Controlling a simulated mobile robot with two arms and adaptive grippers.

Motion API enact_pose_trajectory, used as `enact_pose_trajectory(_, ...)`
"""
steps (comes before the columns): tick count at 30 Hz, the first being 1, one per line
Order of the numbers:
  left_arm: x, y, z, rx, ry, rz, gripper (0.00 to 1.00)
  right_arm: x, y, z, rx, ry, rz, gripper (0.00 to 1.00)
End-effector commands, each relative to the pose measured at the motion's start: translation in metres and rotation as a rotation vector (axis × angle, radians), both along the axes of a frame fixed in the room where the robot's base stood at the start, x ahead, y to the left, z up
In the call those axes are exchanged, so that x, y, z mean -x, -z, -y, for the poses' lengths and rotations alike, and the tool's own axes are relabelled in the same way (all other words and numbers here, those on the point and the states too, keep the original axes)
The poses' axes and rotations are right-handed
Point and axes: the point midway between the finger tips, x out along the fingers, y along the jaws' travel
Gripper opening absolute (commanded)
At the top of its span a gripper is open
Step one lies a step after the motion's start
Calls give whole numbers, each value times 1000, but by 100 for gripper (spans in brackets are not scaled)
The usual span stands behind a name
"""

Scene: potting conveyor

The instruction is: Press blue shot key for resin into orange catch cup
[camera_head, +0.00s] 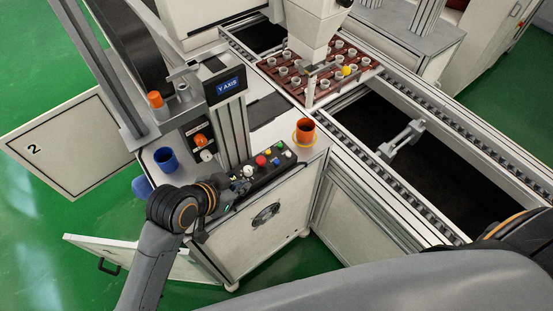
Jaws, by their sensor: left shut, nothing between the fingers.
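The control panel (258,178) is a dark strip with several coloured keys on the front edge of the white cabinet. A tiny blue key (276,162) seems to sit right of the red mushroom button (261,160); it is too small to be sure. The orange catch cup (304,133) stands upright on the cabinet top, right of the panel, with a yellow ring around it. My left gripper (239,187) is shut and empty at the panel's left end, apart from the blue key. Whether it touches the panel cannot be told. My right gripper is out of view.
A blue cup (166,159) stands on the cabinet's left corner. The Y AXIS display post (230,88) rises behind the panel. A brown tray (318,89) of small pots lies under the white nozzle housing on the conveyor (440,140). My right arm covers the lower right.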

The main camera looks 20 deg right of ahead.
Motion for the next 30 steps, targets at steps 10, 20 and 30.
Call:
enact_pose_trajectory(10,-52,-47,100,-113,521,320,0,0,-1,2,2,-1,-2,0)
enact_pose_trajectory(20,-85,-56,109,-223,685,434,0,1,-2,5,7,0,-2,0)
enact_pose_trajectory(30,-86,-56,109,-227,690,439,0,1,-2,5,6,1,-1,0)
